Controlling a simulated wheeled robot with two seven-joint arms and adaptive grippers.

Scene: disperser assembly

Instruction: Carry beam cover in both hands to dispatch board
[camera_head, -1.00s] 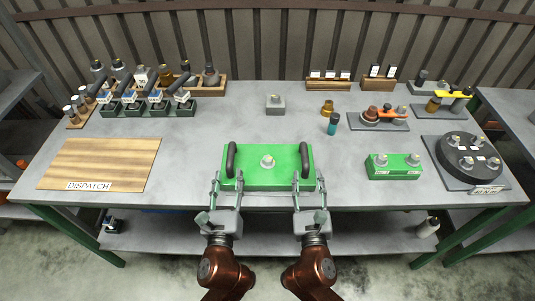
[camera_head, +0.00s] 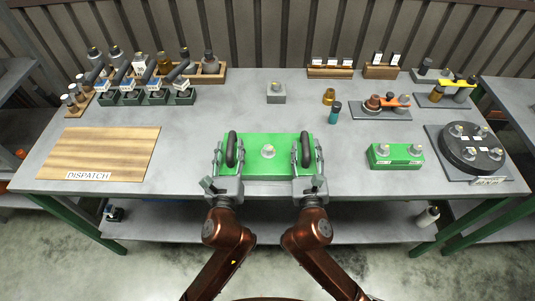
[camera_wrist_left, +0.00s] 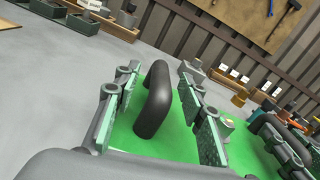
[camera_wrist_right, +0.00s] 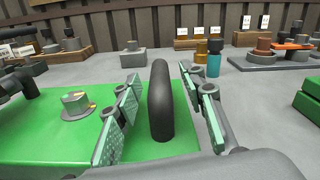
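The beam cover (camera_head: 268,168) is a flat green plate with a black arched handle at each end and a grey knob in the middle. It lies at the front edge of the table. My left gripper (camera_head: 230,155) is open, its fingers on either side of the left handle (camera_wrist_left: 155,100), with gaps showing. My right gripper (camera_head: 307,155) is open around the right handle (camera_wrist_right: 161,100), also with gaps. The dispatch board (camera_head: 105,150) is a striped wooden board at the left of the table, labelled DISPATCH.
Bare grey table (camera_head: 190,140) lies between the cover and the board. A green block with knobs (camera_head: 396,156) and a black round fixture (camera_head: 470,150) are on the right. A grey block (camera_head: 276,93) and a teal bottle (camera_head: 335,113) stand behind. Racks line the back left.

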